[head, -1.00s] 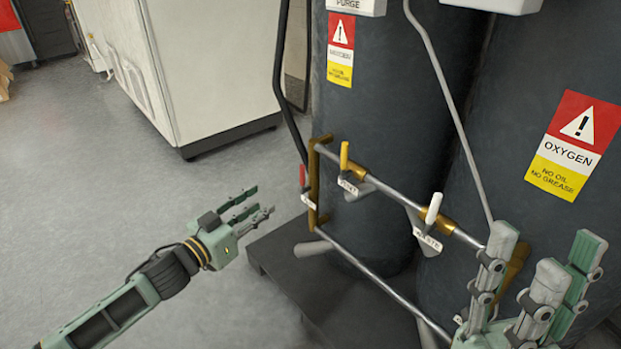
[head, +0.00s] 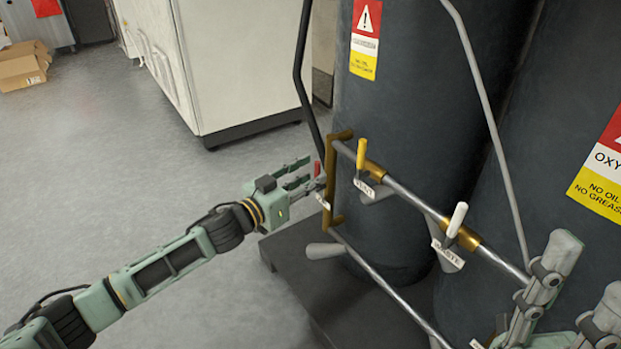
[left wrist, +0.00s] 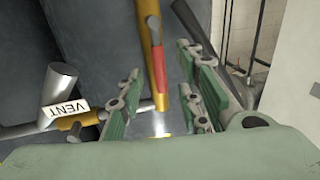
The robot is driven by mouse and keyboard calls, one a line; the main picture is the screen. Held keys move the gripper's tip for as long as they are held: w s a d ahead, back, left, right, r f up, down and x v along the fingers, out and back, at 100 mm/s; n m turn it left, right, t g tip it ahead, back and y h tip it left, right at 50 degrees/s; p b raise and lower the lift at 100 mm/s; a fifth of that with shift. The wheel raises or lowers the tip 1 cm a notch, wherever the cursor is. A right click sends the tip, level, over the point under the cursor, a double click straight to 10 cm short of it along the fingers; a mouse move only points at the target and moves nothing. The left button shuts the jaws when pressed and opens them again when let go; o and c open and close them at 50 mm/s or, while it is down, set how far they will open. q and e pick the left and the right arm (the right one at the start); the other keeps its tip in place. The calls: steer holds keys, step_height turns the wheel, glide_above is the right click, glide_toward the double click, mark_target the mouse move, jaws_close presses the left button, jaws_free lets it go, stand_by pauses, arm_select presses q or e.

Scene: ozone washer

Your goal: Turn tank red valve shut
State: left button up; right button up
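The red valve handle (head: 317,169) is a small upright lever at the left end of the brass and steel pipe frame on the tank. In the left wrist view the red handle (left wrist: 158,64) shows between the spread fingers, with a brass pipe behind it. My left gripper (head: 312,176) is open with its fingertips at the handle; it also shows in the left wrist view (left wrist: 160,72). Contact cannot be told. The label below the red handle is partly hidden by a finger. My right gripper (head: 590,275) is open and empty at the lower right, partly cut off.
A yellow lever (head: 361,154) marked VENT and a white lever (head: 457,220) marked WASTE sit further right on the same pipes. Dark tanks (head: 420,120) stand behind. A white cabinet (head: 240,70) stands at the back left. The floor (head: 110,180) at left is clear.

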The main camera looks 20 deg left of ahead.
arm_select(q)
steer(key=shift+w+d, duration=0.15)
steer(key=shift+w, duration=0.2)
jaws_close()
stand_by(0.5)
